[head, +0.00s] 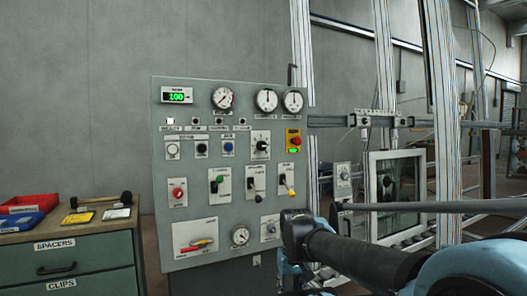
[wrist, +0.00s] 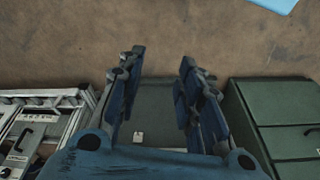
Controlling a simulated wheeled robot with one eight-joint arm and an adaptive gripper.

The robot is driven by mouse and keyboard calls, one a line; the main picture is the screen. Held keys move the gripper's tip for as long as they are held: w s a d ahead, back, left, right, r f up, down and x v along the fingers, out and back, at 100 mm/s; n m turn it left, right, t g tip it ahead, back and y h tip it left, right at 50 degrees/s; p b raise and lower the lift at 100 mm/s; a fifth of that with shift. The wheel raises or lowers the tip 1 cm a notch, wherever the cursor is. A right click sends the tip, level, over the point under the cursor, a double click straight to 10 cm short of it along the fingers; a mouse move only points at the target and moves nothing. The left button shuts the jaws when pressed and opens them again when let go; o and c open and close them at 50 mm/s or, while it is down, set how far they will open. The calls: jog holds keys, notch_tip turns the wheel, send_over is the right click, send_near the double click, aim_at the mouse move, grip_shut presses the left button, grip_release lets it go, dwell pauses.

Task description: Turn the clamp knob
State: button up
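A grey control panel (head: 270,95) stands in the middle of the head view. A separate small box with a round knob (head: 343,175) sits on the frame right of the panel. The labels are too small to read, so I cannot tell which one is the clamp knob. My gripper (wrist: 161,58) is open and empty in the wrist view, its blue fingers well apart.
A green drawer cabinet (head: 70,268) stands left of the panel, with a red bin (head: 30,202) and a mallet on top. Metal uprights (head: 440,110) and a white window frame (head: 397,158) stand at right. Brown floor (wrist: 100,40) shows in the wrist view.

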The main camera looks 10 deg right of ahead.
aim_at(263, 147)
jog(key=o, duration=0.4)
jog(key=shift+r, duration=0.1)
jog(key=shift+o, duration=1.4)
jog(key=w+a+r+m+t+y, duration=0.2)
jog(key=w+a+r+m+y, duration=0.1)
jog(key=w+a+r+m, duration=0.2)
jog(key=shift+w+r, duration=0.9)
jog(key=shift+w, duration=0.3)
jog(key=w+a+r+m+t+y, duration=0.35)
jog(key=w+r+m, duration=0.55)
jog(key=w+r, duration=0.3)
jog(key=w+d+r+m+t, duration=0.5)
jog(key=w+d+r+m, duration=0.2)
jog(key=w+r+m, duration=0.25)
jog(key=w+d+r+m+t, duration=0.5)
jog(key=w+d+r+m, duration=0.2)
jog(key=w+r+m, duration=0.25)
jog(key=shift+g+h, duration=0.25)
jog(key=shift+h, duration=0.2)
jog(key=x, duration=1.7)
jog(key=shift+w+r, duration=0.3)
jog(key=shift+w, duration=0.1)
jog(key=shift+c, duration=0.6)
jog(key=shift+a, duration=0.15)
jog(key=c, duration=0.9)
